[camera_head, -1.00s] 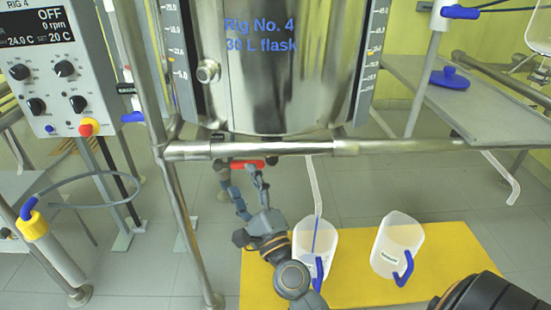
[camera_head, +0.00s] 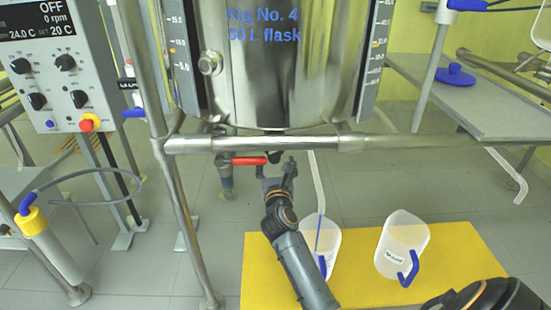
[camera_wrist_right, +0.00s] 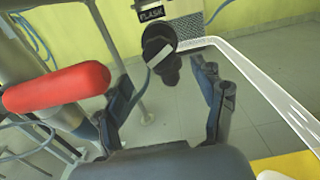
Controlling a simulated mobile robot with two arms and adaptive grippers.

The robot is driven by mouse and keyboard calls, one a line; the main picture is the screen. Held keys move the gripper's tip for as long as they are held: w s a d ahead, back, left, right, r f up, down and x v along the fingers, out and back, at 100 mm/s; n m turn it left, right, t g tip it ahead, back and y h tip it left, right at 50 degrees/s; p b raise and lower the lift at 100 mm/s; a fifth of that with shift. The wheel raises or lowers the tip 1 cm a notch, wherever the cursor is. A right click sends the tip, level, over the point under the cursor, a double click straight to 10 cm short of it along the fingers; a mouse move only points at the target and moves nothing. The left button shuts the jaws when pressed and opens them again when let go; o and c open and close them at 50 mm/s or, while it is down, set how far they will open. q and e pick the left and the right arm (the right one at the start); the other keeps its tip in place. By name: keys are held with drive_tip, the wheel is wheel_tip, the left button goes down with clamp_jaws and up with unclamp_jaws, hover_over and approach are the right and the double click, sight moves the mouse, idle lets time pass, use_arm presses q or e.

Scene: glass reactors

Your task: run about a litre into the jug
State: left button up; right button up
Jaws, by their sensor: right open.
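The steel flask (camera_head: 275,70) marked Rig No. 4 hangs in its frame. A red valve handle (camera_head: 250,161) sticks out sideways below it and shows large at the left of the right wrist view (camera_wrist_right: 58,90). My right gripper (camera_head: 276,172) is open and empty, close under the flask bottom at the handle's right end. In the wrist view, the handle lies outside the left finger, and a dark outlet piece (camera_wrist_right: 160,50) shows beyond the fingers. A pale drain tube (camera_head: 318,185) runs down into a translucent jug (camera_head: 328,240), partly hidden by my forearm. My left gripper is out of view.
A second labelled jug (camera_head: 402,235) stands to the right on the same yellow mat (camera_head: 450,250). The steel crossbar (camera_head: 270,144) runs above my right gripper. A control box (camera_head: 60,70) reading OFF stands at left, and a grey shelf (camera_head: 480,110) at right.

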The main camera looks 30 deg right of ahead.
sight(276, 153)
drive_tip(key=b+x, duration=0.1)
drive_tip(key=x, duration=0.3)
drive_tip(key=shift+w+d, duration=0.25)
drive_tip(key=shift+w, duration=0.15)
drive_tip(key=c, duration=1.1)
drive_tip(key=shift+c, duration=0.2)
drive_tip(key=shift+r, duration=0.15)
drive_tip(key=shift+n+p, duration=0.3)
drive_tip(key=shift+p, duration=0.25)
